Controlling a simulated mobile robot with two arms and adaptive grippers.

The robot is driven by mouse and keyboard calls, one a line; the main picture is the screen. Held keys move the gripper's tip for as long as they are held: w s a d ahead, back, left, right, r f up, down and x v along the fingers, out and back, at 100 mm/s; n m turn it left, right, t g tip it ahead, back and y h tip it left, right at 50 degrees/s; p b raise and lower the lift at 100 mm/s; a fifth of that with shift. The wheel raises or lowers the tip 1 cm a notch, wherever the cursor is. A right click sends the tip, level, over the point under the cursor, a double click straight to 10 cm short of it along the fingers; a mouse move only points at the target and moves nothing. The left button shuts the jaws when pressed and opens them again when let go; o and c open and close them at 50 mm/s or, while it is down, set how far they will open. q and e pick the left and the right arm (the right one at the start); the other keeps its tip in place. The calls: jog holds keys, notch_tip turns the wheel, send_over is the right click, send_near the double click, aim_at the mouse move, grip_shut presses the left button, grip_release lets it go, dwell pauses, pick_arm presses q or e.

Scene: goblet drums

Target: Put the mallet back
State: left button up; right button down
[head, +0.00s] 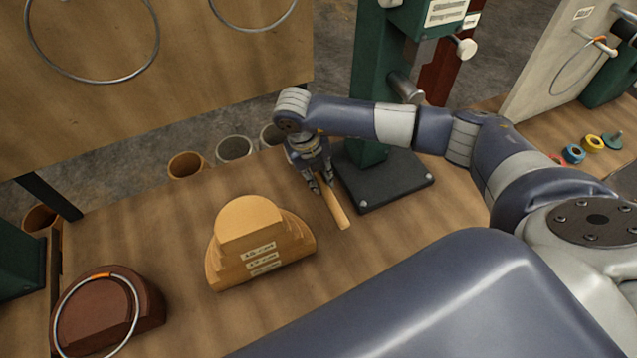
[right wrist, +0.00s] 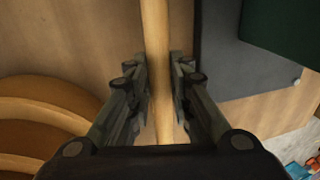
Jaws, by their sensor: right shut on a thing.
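The mallet shows as a pale wooden handle (head: 336,209) at the middle of the bench in the head view. My right gripper (head: 323,187) points down and is shut on this handle. In the right wrist view the handle (right wrist: 155,45) runs lengthwise between the two fingers (right wrist: 160,95). The mallet's head cannot be made out in either view. I cannot tell whether the handle touches the bench or is just above it. My left gripper is not in view.
A stepped wooden block (head: 250,235) with labels stands left of the gripper. A green stand (head: 368,95) with a dark base plate (head: 385,185) is close on its right. A reddish-brown block (head: 110,310) with a metal ring is at lower left. Tubes (head: 234,148) stand behind the bench.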

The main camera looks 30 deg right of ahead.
aim_at(317, 181)
jog(key=shift+w+f, duration=0.1)
jog(key=shift+f, duration=0.5)
jog(key=shift+a+p+x, duration=0.25)
jog(key=shift+p+x, duration=0.2)
jog(key=shift+x, duration=0.7)
jog(key=shift+w+f, duration=0.1)
jog(key=shift+f, duration=0.3)
jog(key=c, duration=1.4)
grip_release()
jog(key=shift+c, duration=0.2)
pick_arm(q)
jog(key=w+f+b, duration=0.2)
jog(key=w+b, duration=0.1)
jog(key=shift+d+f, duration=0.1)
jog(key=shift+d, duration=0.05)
pick_arm(e)
jog(key=v, duration=1.2)
